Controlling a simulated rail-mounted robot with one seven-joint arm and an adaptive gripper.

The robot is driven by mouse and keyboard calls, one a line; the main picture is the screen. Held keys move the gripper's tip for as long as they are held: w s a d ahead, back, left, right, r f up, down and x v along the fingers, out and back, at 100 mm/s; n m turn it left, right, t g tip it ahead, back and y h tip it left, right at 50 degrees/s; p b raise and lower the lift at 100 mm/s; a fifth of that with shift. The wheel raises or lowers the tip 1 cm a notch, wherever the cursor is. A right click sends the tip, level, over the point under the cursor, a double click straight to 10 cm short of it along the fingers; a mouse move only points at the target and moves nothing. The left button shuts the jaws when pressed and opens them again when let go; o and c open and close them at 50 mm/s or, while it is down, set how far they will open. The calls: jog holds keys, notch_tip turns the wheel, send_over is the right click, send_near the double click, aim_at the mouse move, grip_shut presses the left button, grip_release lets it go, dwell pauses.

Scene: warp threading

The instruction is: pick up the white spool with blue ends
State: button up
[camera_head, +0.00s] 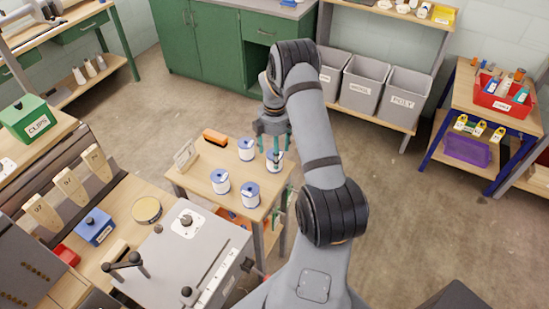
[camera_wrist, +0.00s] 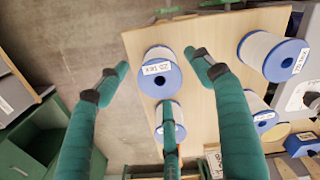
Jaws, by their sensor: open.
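Several white spools with blue ends stand upright on a small wooden table (camera_head: 200,178). In the head view these are a back spool (camera_head: 246,149), a right spool (camera_head: 275,162), a left front spool (camera_head: 220,182) and a front spool (camera_head: 250,194). My gripper (camera_head: 276,148) has green fingers and is just above the right spool, partly covering it. In the wrist view my gripper (camera_wrist: 158,66) is open, its three fingers spread around a labelled spool (camera_wrist: 160,75). The lower finger covers part of another spool (camera_wrist: 158,112). Contact cannot be told.
An orange-and-black object (camera_head: 215,137) and a wooden card holder (camera_head: 186,156) sit at the table's back left. A grey-topped bench (camera_head: 165,265) stands close in front. Grey bins (camera_head: 362,85) are on a shelf behind. Open floor lies right of my arm.

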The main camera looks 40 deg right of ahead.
jog(key=shift+f, duration=0.85)
jog(key=shift+c, duration=0.3)
jog(key=c, duration=1.3)
